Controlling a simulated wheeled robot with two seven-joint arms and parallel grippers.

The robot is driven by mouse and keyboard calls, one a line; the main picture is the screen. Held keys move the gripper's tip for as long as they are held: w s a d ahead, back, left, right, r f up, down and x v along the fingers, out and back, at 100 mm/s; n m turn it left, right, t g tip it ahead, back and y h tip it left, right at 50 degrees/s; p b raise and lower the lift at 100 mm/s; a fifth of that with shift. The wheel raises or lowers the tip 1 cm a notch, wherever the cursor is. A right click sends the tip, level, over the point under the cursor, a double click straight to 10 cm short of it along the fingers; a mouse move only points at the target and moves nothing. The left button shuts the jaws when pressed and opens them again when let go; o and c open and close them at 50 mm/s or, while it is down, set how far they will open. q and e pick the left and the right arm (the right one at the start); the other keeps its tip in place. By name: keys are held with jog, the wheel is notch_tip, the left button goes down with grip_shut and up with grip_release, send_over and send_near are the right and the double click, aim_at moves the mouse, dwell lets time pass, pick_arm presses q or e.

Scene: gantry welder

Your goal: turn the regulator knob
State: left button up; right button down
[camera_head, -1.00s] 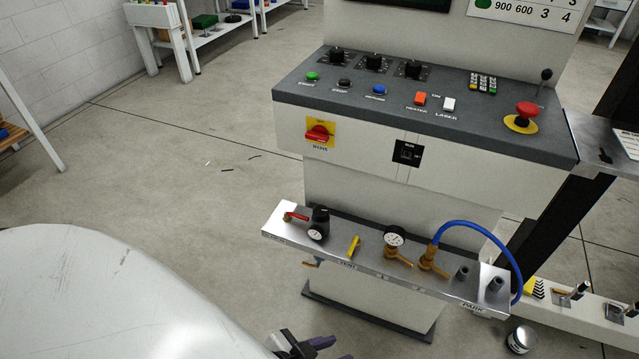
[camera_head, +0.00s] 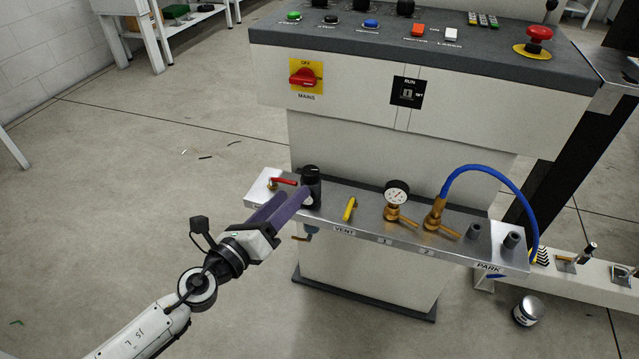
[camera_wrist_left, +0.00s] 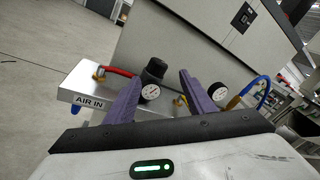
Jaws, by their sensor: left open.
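The regulator is a black cylinder with a knob (camera_head: 311,174) on top, standing on the metal shelf of the machine. In the left wrist view the knob (camera_wrist_left: 155,68) shows above a round white-faced gauge (camera_wrist_left: 150,92). My left gripper (camera_head: 292,200) reaches in from the lower left and is open, its purple fingers pointing at the regulator. In the left wrist view the regulator appears between the two fingers (camera_wrist_left: 160,95), nearer the left one. I cannot tell whether a finger touches it. My right gripper is not in view.
The control panel (camera_head: 400,45) overhangs behind. Open floor lies to the left.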

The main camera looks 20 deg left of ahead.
aim_at(316, 168)
pick_arm(q)
jog(key=m, duration=0.2)
jog(key=w+m+h+b, duration=0.1)
jog(key=m, duration=0.1)
jog(key=w+m, duration=0.1)
jog(key=m, duration=0.1)
jog(key=shift+w+a+f+h+b, duration=0.1)
jog(key=shift+w+f+h+b, duration=0.05)
jog(key=shift+w+h+b, duration=0.15)
jog(key=shift+w+m, duration=0.25)
jog(key=shift+m, duration=0.75)
jog(key=shift+w+r+m, duration=0.2)
jog(key=shift+w+m, duration=0.05)
jog(key=shift+m, duration=0.05)
jog(key=b+x, duration=0.2)
jog(key=x, duration=0.7)
jog(key=shift+f, duration=0.15)
jog(key=shift+w+d, duration=0.25)
jog(key=shift+w, duration=0.15)
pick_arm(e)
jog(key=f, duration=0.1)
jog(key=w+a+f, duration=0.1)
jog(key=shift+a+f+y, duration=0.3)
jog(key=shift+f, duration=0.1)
